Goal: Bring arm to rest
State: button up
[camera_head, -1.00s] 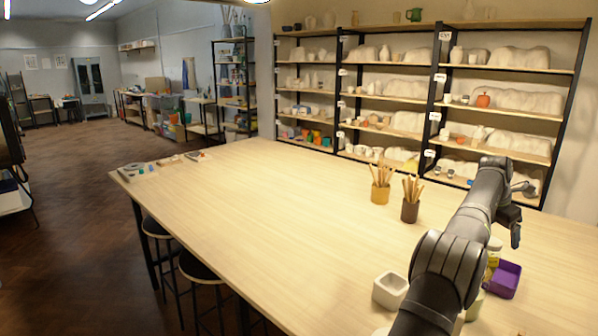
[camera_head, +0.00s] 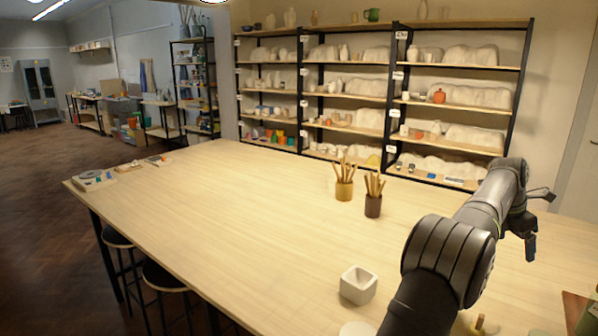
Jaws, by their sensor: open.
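My gripper (camera_head: 530,246) hangs at the end of my dark arm at the right of the head view. It points down, its jaws are open, and I see nothing between them. It is above the right part of the pale wooden table (camera_head: 230,215), apart from the pencil pots. My arm covers part of the table's right side.
A yellow pot (camera_head: 344,191) and a brown pot (camera_head: 373,206) of wooden tools stand mid-table. A square white bowl (camera_head: 358,285) is left of my arm. A brown board (camera_head: 574,309) lies at lower right. Shelves (camera_head: 395,100) stand behind. The table's left-centre is clear.

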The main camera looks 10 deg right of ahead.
jog(key=shift+m, duration=0.4)
jog(key=f, duration=0.3)
jog(key=s+f, duration=0.1)
jog(key=f, duration=0.7)
jog(key=shift+s+d, duration=0.15)
jog(key=shift+d, duration=0.25)
